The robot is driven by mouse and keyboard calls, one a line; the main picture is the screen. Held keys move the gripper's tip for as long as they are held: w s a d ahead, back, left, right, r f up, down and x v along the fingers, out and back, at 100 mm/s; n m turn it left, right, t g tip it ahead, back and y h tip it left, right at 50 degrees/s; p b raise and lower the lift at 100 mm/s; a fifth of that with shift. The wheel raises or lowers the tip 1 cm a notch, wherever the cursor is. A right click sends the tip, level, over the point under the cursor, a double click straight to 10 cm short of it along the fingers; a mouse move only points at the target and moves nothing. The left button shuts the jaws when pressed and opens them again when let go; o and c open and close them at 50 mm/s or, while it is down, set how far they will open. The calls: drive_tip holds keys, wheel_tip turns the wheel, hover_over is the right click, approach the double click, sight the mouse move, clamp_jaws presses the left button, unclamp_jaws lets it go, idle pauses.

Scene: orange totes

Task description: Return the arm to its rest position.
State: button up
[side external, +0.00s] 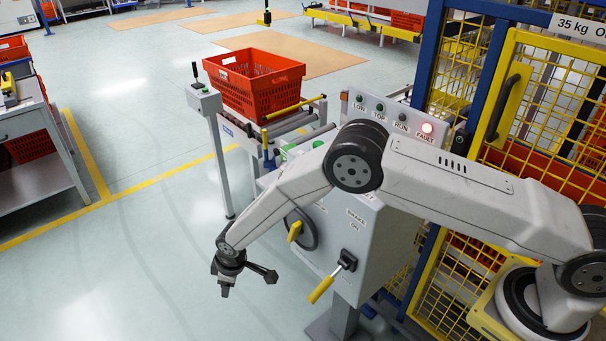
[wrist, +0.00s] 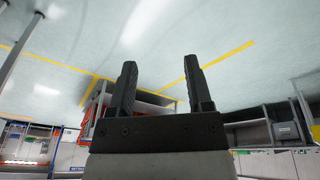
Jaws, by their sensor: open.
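My gripper (side external: 246,282) hangs at the end of my arm, left of the grey control cabinet in the side view. In the wrist view its two dark fingers (wrist: 161,88) stand apart with nothing between them. It is open and empty, over pale floor and apart from the cabinet. My arm is bent at the elbow and reaches across in front of the cabinet.
The control cabinet (side external: 375,240) has a yellow brake lever (side external: 321,289) and a lit red FAULT lamp (side external: 427,128). An orange tote (side external: 262,85) sits on a roller conveyor (side external: 290,124) behind. Yellow mesh fencing (side external: 540,85) stands right.

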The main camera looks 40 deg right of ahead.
drive_tip(key=w+a+r+m+t+y, duration=0.2)
drive_tip(key=w+a+m+t, duration=0.15)
drive_tip(key=w+m, duration=0.3)
drive_tip(key=w+d+r+m+t+h, duration=0.2)
drive_tip(key=w+d+m+t+h, duration=0.2)
drive_tip(key=d+m, duration=0.3)
drive_tip(key=s+d+f+m+g+h, duration=0.2)
drive_tip(key=s+d+m+g+h, duration=0.5)
drive_tip(key=d+m, duration=0.4)
drive_tip(key=s+m+h, duration=0.1)
drive_tip(key=s+m, duration=0.1)
drive_tip(key=m, duration=0.2)
drive_tip(key=shift+s+d+f+h, duration=0.15)
drive_tip(key=shift+s+h, duration=0.05)
drive_tip(key=shift+h, duration=0.2)
drive_tip(key=shift+d, duration=0.2)
